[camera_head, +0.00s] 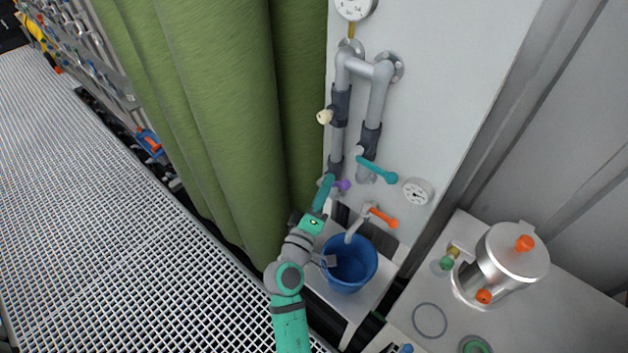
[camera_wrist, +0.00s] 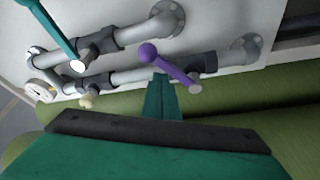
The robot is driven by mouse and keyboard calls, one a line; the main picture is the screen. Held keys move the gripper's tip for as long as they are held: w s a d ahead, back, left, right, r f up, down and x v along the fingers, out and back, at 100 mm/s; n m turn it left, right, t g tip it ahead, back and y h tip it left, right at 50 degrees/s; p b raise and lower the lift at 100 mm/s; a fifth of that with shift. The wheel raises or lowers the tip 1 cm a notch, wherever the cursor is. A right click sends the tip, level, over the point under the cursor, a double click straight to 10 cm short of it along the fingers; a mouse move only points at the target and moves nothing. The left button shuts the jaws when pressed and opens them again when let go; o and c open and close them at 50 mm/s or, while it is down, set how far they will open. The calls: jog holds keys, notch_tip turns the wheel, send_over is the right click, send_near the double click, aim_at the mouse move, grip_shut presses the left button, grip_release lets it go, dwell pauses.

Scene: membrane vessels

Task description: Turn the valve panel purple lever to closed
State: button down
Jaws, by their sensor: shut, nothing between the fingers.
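The purple lever (camera_head: 343,185) sits low on the pipework of the white valve panel (camera_head: 440,90). In the head view only its end shows, just right of my gripper (camera_head: 327,182), which hides part of it. In the wrist view the purple lever (camera_wrist: 170,66) runs slantwise from a round knob at upper left to a grey pivot at lower right. My gripper (camera_wrist: 161,80) is shut and empty. Its teal fingertips appear close to the middle of the lever; I cannot tell whether they touch it.
A teal lever (camera_head: 378,172), a cream knob (camera_head: 324,117) and an orange lever (camera_head: 383,217) are nearby on the panel. A blue bucket (camera_head: 350,282) stands below. A green curtain (camera_head: 210,90) hangs at left. A metal vessel (camera_head: 510,260) stands at right.

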jog(key=shift+s+d+f, duration=0.2)
jog(key=shift+d+f, duration=0.1)
jog(key=shift+f, duration=0.3)
jog(key=shift+s+d+f, duration=0.25)
jog(key=shift+f, duration=0.35)
jog(key=shift+s+d+f, duration=0.2)
jog(key=shift+d+f, duration=0.1)
jog(key=shift+f, duration=0.3)
jog(key=shift+s+d+f, duration=0.1)
jog(key=shift+d+f, duration=0.05)
jog(key=shift+f, duration=0.35)
notch_tip(320, 180, up, 5)
jog(key=s+a+f, duration=0.3)
jog(key=s+a, duration=0.3)
jog(key=s, duration=0.1)
jog(key=shift+s, duration=0.3)
